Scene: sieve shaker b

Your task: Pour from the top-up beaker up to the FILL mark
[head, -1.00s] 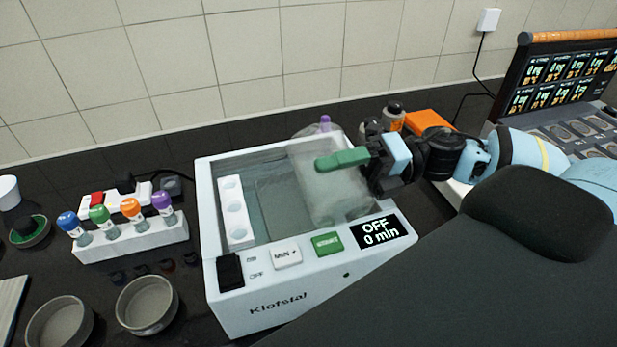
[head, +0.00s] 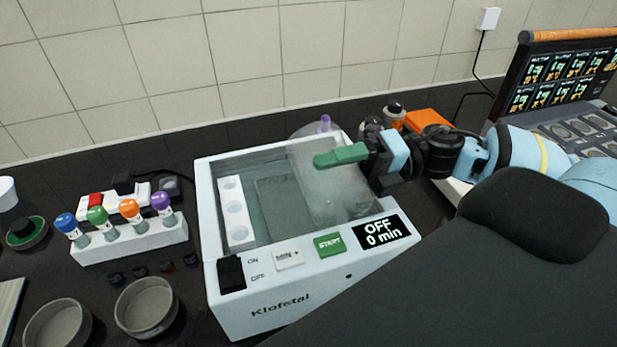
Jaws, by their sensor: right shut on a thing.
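The white bath marked Klofstal (head: 280,309) stands in the middle of the head view, its basin open at the top. Its display reads OFF, 0 min. The see-through top-up beaker (head: 335,196) is over the right part of the basin and looks tilted. Its green handle (head: 341,156) points left from my right gripper (head: 372,161), which is shut on it. I cannot make out the FILL mark, the water level or any stream. My left gripper is not in view.
A white rack (head: 132,242) with several colour-capped vials stands left of the bath. Round sieve pans (head: 146,306) lie at the front left. An orange box (head: 430,121) and a panel with screens (head: 560,80) are at the right. The tiled wall closes the back.

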